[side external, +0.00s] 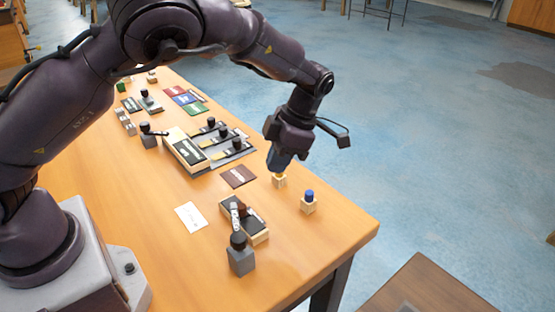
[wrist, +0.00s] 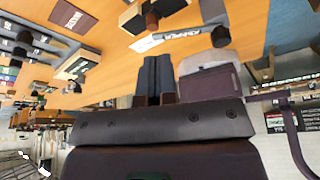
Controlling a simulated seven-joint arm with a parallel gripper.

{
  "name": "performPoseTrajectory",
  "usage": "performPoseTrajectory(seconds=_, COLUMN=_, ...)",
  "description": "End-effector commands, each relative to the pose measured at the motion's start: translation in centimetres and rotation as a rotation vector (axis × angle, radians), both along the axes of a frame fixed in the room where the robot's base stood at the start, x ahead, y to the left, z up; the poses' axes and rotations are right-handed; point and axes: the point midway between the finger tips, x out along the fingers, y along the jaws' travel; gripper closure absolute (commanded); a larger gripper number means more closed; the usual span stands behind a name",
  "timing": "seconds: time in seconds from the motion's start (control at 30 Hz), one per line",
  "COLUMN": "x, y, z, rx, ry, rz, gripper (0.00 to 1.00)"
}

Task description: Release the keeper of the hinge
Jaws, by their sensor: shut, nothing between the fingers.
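A wooden box with a dark top (side external: 259,236) stands near the table's front. A dark brown piece sits on it. A pale lettered strip (side external: 235,215) lies across its left part, its lettering too small to read surely; it looks like the keeper. A grey block with a black knob (side external: 241,260) stands at its near end. The wrist view shows the box (wrist: 127,17), brown piece (wrist: 151,18), strip (wrist: 172,38) and black knob (wrist: 221,37). My gripper (side external: 275,170) is shut and empty, pointing down behind the box. Its fingers (wrist: 155,78) are together, apart from the strip.
A blue-topped block (side external: 308,204) stands to the right. A brown plate (side external: 238,176) and white card (side external: 190,217) lie nearby. A latch board (side external: 185,152) with knobbed sliders stands behind.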

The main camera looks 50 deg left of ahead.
Motion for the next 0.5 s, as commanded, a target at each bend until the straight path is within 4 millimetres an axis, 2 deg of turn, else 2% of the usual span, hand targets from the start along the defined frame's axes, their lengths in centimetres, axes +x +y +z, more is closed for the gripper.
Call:
performPoseTrajectory(seconds=0.13, x=0.1, y=-0.1, z=0.0, rx=0.0, ry=0.0, rz=0.0, gripper=1.0)
performPoseTrajectory(seconds=0.3, x=1.0, y=-1.1, z=0.0, rx=0.001, ry=0.0, rz=-0.004, gripper=1.0)
performPoseTrajectory(seconds=0.5, x=0.9, y=-1.1, z=0.0, rx=0.0, ry=0.0, rz=-0.001, gripper=1.0)
